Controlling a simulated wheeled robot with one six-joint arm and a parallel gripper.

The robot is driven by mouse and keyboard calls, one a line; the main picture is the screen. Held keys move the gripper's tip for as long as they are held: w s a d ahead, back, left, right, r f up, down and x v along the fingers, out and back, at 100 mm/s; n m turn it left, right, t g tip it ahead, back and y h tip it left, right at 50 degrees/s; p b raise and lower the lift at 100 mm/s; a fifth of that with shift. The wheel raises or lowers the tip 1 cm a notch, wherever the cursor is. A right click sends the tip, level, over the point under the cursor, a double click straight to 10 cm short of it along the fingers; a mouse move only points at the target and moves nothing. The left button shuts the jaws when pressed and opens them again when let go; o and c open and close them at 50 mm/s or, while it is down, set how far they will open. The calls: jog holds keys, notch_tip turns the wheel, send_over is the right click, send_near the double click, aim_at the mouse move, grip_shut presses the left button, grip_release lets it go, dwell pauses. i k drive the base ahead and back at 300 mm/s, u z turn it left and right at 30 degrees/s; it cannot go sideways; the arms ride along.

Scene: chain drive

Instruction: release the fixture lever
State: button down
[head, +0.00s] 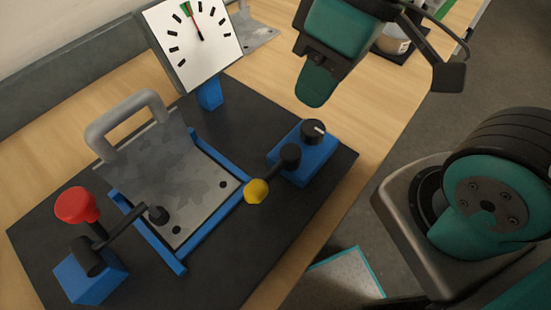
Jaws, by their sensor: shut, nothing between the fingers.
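The fixture stands on a dark base plate (290,165). At its left a lever with a red knob (76,205) rises from a blue block (92,277). A black clamp arm (125,227) runs from it to a black tip that appears to rest on the grey metal plate (185,200). At the right a lever with a yellow ball (256,191) lies low, joined to a blue box (304,152) with a black knob. I cannot tell which is the fixture lever. My gripper (315,88) is shut and empty, above and behind the blue box, apart from both levers.
A white gauge (193,38) stands at the back on a blue post. A grey handle (125,120) rises from the metal plate, and blue rails (217,222) edge it. Wooden table (345,100) shows around the base. A teal-edged panel (347,270) lies below the front edge.

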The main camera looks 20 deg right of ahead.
aim_at(255, 192)
jog(key=k, duration=1.35)
jog(key=z, duration=0.6)
jog(key=i, duration=1.25)
jog(key=u, duration=0.5)
